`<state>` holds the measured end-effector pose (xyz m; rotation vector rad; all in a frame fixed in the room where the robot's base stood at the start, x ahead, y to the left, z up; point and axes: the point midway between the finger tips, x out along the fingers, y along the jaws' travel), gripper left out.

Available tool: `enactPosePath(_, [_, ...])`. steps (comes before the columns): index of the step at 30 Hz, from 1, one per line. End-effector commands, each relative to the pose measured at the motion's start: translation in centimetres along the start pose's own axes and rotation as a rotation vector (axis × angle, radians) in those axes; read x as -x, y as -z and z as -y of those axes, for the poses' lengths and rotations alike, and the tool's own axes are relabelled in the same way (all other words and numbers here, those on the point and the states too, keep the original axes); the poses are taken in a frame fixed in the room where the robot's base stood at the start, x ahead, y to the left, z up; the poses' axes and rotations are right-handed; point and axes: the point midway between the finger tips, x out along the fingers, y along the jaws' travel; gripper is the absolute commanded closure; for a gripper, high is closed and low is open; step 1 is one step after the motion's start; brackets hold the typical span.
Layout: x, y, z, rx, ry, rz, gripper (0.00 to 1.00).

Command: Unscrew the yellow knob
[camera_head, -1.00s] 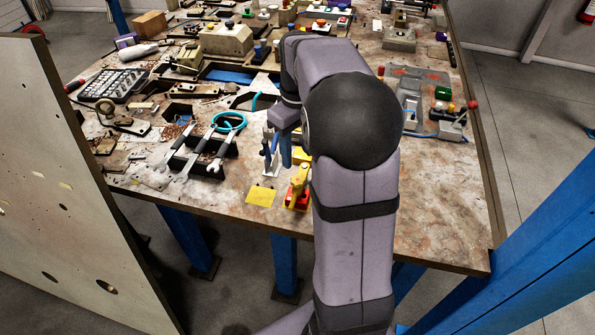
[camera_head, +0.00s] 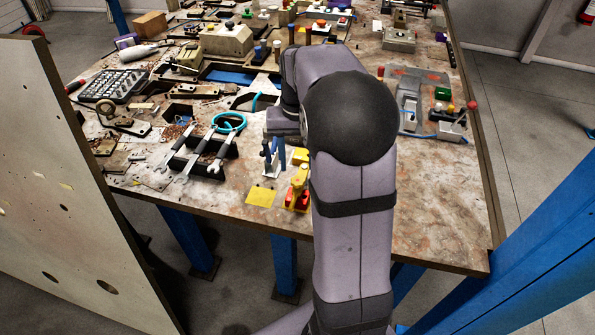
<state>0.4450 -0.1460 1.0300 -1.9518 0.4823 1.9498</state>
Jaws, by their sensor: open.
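A small yellow part (camera_head: 299,178) stands on a red base near the front edge of the table, just left of my arm. It may be the yellow knob, but it is too small to make out a knob shape. My gripper (camera_head: 275,155) points down above the table, to the upper left of the yellow part and apart from it in the picture. Its blue fingers are spread and hold nothing that I can see. My forearm hides the table to the right of the yellow part.
A yellow square (camera_head: 261,196) lies left of the red base. Wrenches on a black rack (camera_head: 205,160) and a cyan ring (camera_head: 229,122) are farther left. A fixture with small coloured knobs (camera_head: 450,128) stands at the right. The front right of the table (camera_head: 440,215) is bare.

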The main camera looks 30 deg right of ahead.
Motion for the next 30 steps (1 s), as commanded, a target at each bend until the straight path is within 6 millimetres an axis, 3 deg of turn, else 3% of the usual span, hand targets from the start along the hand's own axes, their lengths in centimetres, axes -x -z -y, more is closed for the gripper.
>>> enactPosePath(6, [-2.9, -0.1, 0.0, 0.001, -0.001, 0.005, 0.56])
enactPosePath(12, [-4.5, -0.1, 0.0, 0.001, 0.0, 0.002, 0.56])
enactPosePath(23, [-5.0, -0.1, 0.0, 0.001, 0.0, 0.001, 0.56])
enactPosePath(27, [-5.0, -0.1, 0.0, 0.001, 0.0, 0.001, 0.89])
enactPosePath(30, [-5.0, 0.0, 0.0, 0.001, 0.0, 0.001, 0.91])
